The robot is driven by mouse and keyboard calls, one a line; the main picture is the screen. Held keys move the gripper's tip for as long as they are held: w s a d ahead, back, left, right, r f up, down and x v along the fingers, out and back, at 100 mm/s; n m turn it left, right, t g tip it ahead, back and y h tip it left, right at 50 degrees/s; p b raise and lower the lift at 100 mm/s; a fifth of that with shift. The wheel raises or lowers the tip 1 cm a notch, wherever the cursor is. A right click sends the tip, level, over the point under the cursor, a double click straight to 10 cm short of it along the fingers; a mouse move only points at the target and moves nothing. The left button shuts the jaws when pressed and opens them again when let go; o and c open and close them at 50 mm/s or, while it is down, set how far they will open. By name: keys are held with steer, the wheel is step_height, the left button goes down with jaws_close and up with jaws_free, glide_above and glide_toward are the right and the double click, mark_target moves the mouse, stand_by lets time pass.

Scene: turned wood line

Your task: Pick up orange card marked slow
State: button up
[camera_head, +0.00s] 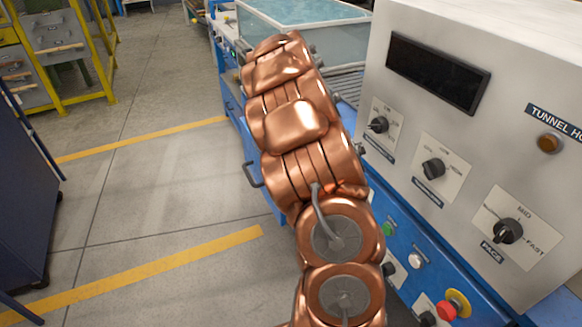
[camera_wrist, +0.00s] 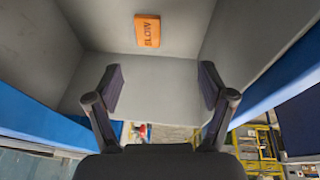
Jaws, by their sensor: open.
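The orange card (camera_wrist: 147,31) marked SLOW shows in the wrist view near the top middle. It lies against a grey surface inside a grey-walled recess. My gripper (camera_wrist: 160,85) is open and empty, with its two dark fingers spread wide below the card in the picture. The card is beyond the fingertips and looks apart from them. In the head view my copper arm reaches away along the blue machine, and neither the gripper nor the card can be seen there.
A grey control panel (camera_head: 466,125) with several knobs stands to the right of my arm. A clear tank (camera_head: 305,14) of bluish water is behind the arm. Grey walls (camera_wrist: 241,40) flank the gripper. Open floor (camera_head: 150,190) with yellow lines lies to the left.

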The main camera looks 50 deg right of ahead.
steer(key=shift+m+t+y, duration=0.3)
steer(key=shift+m+t, duration=0.1)
steer(key=shift+t, duration=0.2)
steer(key=d+f, duration=0.1)
steer(key=f, duration=0.1)
steer(key=w+d+f, duration=0.1)
steer(key=d+f, duration=0.1)
steer(key=w+d+f+b, duration=0.1)
steer(key=d+f, duration=0.1)
steer(key=f, duration=0.1)
steer(key=shift+w+d+f, duration=0.1)
steer(key=shift+d, duration=0.1)
steer(key=shift+a+p+x, duration=0.15)
steer(key=shift+p+x, duration=0.1)
steer(key=shift+x, duration=1.55)
steer(key=shift+a+p+x, duration=0.2)
steer(key=shift+p+x, duration=0.05)
steer(key=shift+x, duration=1.5)
steer(key=shift+s+f, duration=0.15)
steer(key=shift+s, duration=0.1)
steer(key=c, duration=1)
